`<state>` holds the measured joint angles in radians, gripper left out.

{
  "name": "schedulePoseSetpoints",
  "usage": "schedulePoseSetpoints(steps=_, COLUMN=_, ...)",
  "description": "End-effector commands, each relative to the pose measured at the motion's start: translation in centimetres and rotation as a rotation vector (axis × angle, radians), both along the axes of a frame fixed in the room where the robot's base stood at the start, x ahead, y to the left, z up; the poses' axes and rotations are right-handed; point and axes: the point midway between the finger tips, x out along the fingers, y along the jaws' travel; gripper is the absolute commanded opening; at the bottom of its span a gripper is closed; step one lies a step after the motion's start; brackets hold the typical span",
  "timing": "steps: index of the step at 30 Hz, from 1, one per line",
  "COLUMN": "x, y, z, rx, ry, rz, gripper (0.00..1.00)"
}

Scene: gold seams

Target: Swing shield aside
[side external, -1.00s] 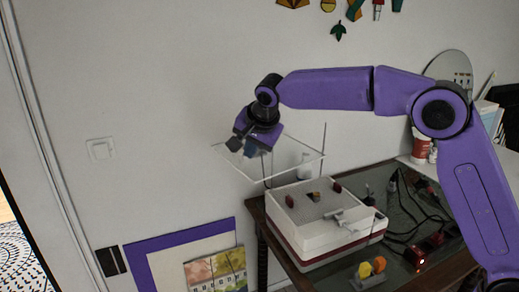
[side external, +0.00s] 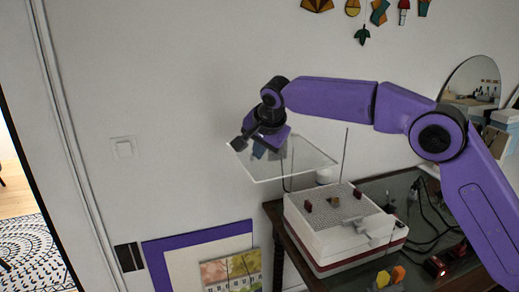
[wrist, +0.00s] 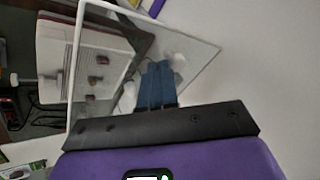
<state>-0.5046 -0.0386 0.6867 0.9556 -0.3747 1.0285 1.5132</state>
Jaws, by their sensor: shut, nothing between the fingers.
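The shield is a clear flat pane (side external: 305,160) with pale edges, held level above the white box (side external: 335,212) and reaching out past its left side. A thin upright rod stands at its right end. My gripper (side external: 259,151) is at the pane's left part, with its fingers shut and empty. In the wrist view the blue fingers (wrist: 160,85) are together and overlap the pane (wrist: 185,50), whose pale rim surrounds them. Whether they touch it I cannot tell.
The box carries small dark red pieces (side external: 308,206) and a grey fitting (side external: 374,224) on a dark glass table (side external: 400,190). Black cables and yellow and orange pieces (side external: 398,274) lie on the right. The space left of the pane is open before the wall.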

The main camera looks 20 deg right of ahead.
Motion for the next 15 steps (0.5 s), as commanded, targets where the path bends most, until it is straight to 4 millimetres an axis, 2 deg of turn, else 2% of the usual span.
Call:
schedulePoseSetpoints(steps=13, x=-3.5, y=-1.9, z=0.8, rx=0.0, ry=0.0, rz=0.0, gripper=0.0)
schedulePoseSetpoints(steps=15, x=-4.2, y=-1.5, z=2.3, rx=0.003, ry=-0.004, rz=0.002, gripper=0.0)
